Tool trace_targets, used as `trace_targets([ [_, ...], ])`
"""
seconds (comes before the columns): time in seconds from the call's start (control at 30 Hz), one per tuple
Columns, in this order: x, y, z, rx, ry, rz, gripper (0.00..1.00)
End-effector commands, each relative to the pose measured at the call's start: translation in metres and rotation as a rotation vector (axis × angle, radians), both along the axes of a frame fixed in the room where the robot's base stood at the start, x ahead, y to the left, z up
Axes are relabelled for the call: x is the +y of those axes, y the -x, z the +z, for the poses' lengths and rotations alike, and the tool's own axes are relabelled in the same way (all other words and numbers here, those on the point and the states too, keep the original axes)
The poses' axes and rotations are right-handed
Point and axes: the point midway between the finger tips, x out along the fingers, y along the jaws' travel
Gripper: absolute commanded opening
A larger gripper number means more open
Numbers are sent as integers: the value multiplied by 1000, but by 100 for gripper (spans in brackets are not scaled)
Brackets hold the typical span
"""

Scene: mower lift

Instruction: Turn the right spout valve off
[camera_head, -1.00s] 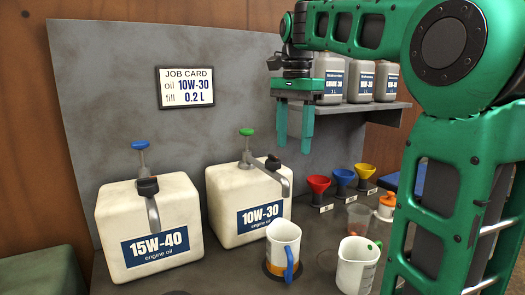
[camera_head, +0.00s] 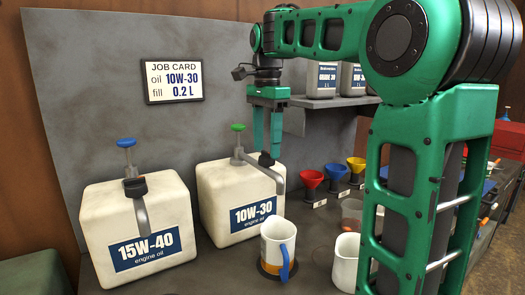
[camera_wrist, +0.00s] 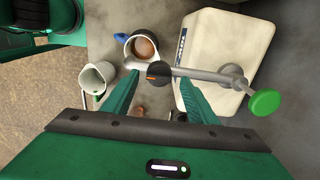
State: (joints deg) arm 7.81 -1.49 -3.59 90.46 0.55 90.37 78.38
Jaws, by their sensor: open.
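The right spout valve is a black knob (camera_head: 266,160) on the spout of the white 10W-30 jug (camera_head: 222,205). In the wrist view the knob (camera_wrist: 156,76) shows an orange mark and lies between my fingertips. My gripper (camera_head: 267,150) is open and points down just above the knob; I cannot tell whether the fingers surround it. A white mug (camera_head: 277,245) with a blue handle stands below the spout end on a dark round pad. In the wrist view the mug (camera_wrist: 145,47) holds brown liquid. A green-topped pump (camera_head: 238,130) rises from the jug.
The 15W-40 jug (camera_head: 140,225) with its own black valve stands at left. A white pitcher (camera_head: 345,262) stands right of the mug, partly behind my arm. Red, blue and yellow funnels (camera_head: 337,174) stand behind. The job card (camera_head: 174,80) reads 10W-30, 0.2 L.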

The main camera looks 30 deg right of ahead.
Motion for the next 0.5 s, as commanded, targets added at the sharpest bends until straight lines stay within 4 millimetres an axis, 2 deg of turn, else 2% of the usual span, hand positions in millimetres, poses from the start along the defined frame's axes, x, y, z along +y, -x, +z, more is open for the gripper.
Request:
trace_targets([
  [0.2, 0, 0, -16, 0, -1, 0, 53],
  [0.5, 0, 0, -17, -1, -1, 0, 53],
])
